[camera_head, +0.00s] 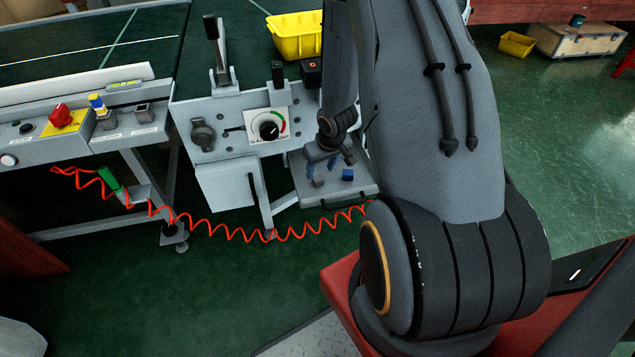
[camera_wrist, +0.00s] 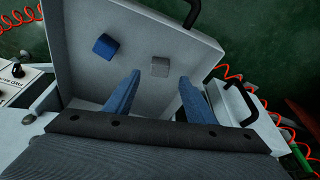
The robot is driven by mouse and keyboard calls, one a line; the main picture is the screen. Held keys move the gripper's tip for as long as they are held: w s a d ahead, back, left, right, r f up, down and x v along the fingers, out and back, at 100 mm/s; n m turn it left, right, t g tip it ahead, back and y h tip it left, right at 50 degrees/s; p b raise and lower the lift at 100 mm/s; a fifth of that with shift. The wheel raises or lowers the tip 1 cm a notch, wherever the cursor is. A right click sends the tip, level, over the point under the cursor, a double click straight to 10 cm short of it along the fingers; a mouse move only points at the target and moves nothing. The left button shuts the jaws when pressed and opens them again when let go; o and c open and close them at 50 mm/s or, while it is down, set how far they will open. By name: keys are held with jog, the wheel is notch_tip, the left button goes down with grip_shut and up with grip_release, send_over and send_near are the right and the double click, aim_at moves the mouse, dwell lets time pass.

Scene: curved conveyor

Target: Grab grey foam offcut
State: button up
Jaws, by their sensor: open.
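The grey foam offcut (camera_wrist: 161,67) is a small grey block lying on a light grey tray (camera_wrist: 225,42) in the wrist view. In the head view the grey offcut (camera_head: 319,181) shows on the tray (camera_head: 359,190), close to my gripper's fingers. My gripper (camera_wrist: 160,83) has two blue fingers, spread apart and empty. A blue block (camera_wrist: 105,46) lies on the same tray to the left of the grey one; the head view shows the blue block (camera_head: 347,175) too.
The tray has a raised rim and a black handle (camera_wrist: 193,12). A control panel with a dial (camera_head: 268,130) and lever (camera_head: 212,45) stands to the left. A coiled red hose (camera_head: 235,233) hangs below. A yellow bin (camera_head: 296,38) stands behind.

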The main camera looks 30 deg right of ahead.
aim_at(318, 178)
jog(key=x, duration=0.5)
jog(key=shift+f+b, duration=0.1)
jog(key=shift+b, duration=0.25)
jog(key=c, duration=1.1)
